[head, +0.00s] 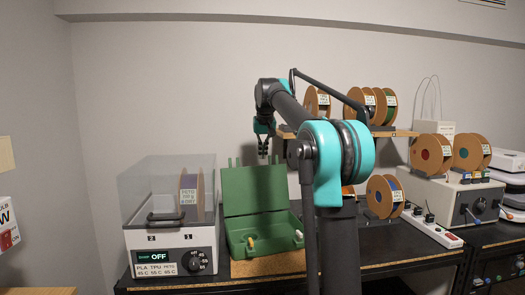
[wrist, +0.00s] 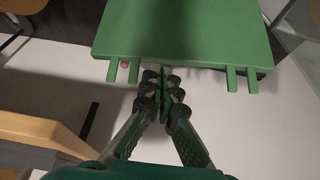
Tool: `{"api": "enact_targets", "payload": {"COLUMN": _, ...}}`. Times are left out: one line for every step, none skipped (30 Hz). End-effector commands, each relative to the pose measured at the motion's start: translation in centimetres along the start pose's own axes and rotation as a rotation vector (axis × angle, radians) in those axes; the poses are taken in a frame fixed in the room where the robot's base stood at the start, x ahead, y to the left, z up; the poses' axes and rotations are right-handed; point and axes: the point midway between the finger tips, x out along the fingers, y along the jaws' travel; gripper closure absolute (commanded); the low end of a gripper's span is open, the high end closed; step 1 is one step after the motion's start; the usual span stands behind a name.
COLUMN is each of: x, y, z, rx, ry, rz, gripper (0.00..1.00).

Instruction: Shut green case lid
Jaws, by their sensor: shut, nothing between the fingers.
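The green case stands open on the black bench. Its lid (head: 252,190) is raised upright behind its base (head: 258,245), with two pairs of prongs at the top edge. Small light-coloured items lie in the base. My gripper (head: 264,155) is just above the lid's top edge in the head view, pointing down. In the wrist view the lid (wrist: 185,30) fills the top middle, and my shut, empty gripper (wrist: 163,80) is at its pronged edge, between the two prong pairs. I cannot tell whether the fingers touch the lid.
A filament dryer (head: 170,245) with a clear cover stands left of the case. Filament spools (head: 384,197) and a shelf (head: 400,133) with more spools are to the right, partly behind my arm. A power strip (head: 432,230) and a pale instrument box (head: 455,200) stand further right.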

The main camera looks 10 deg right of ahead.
Motion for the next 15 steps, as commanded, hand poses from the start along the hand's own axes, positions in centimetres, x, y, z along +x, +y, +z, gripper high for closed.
{"api": "enact_targets", "payload": {"x": 1.1, "y": 0.0, "z": 0.0, "rx": 0.000, "ry": 0.000, "rz": 0.000, "gripper": 1.00}}
{"api": "enact_targets", "payload": {"x": 1.7, "y": 0.0, "z": 0.0, "rx": 0.000, "ry": 0.000, "rz": 0.000, "gripper": 1.00}}
{"api": "enact_targets", "payload": {"x": 2.5, "y": 0.0, "z": 0.0, "rx": 0.000, "ry": 0.000, "rz": 0.000, "gripper": 1.00}}
{"api": "enact_targets", "payload": {"x": 3.1, "y": 0.0, "z": 0.0, "rx": 0.000, "ry": 0.000, "rz": 0.000, "gripper": 1.00}}
{"api": "enact_targets", "payload": {"x": 3.7, "y": 0.0, "z": 0.0, "rx": 0.000, "ry": 0.000, "rz": 0.000, "gripper": 1.00}}
{"api": "enact_targets", "payload": {"x": 4.5, "y": 0.0, "z": 0.0, "rx": 0.000, "ry": 0.000, "rz": 0.000, "gripper": 1.00}}
{"api": "enact_targets", "payload": {"x": 5.1, "y": 0.0, "z": 0.0, "rx": 0.000, "ry": 0.000, "rz": 0.000, "gripper": 1.00}}
{"api": "enact_targets", "payload": {"x": 5.7, "y": 0.0, "z": 0.0, "rx": 0.000, "ry": -0.001, "rz": 0.000, "gripper": 1.00}}
{"api": "enact_targets", "payload": {"x": 6.2, "y": 0.0, "z": 0.2, "rx": 0.000, "ry": -0.002, "rz": 0.000, "gripper": 1.00}}
{"api": "enact_targets", "payload": {"x": 5.7, "y": 0.0, "z": 0.8, "rx": 0.000, "ry": -0.002, "rz": 0.000, "gripper": 1.00}}
{"api": "enact_targets", "payload": {"x": 5.5, "y": 0.0, "z": 1.2, "rx": 0.000, "ry": -0.002, "rz": 0.000, "gripper": 1.00}}
{"api": "enact_targets", "payload": {"x": 5.4, "y": 0.0, "z": 1.7, "rx": 0.000, "ry": -0.002, "rz": 0.000, "gripper": 1.00}}
{"api": "enact_targets", "payload": {"x": 5.3, "y": 0.0, "z": 2.0, "rx": 0.000, "ry": -0.002, "rz": 0.000, "gripper": 1.00}}
{"api": "enact_targets", "payload": {"x": 5.2, "y": 0.0, "z": 2.3, "rx": 0.000, "ry": -0.001, "rz": 0.000, "gripper": 1.00}}
{"api": "enact_targets", "payload": {"x": 5.0, "y": 0.0, "z": 2.6, "rx": 0.000, "ry": -0.001, "rz": 0.000, "gripper": 1.00}}
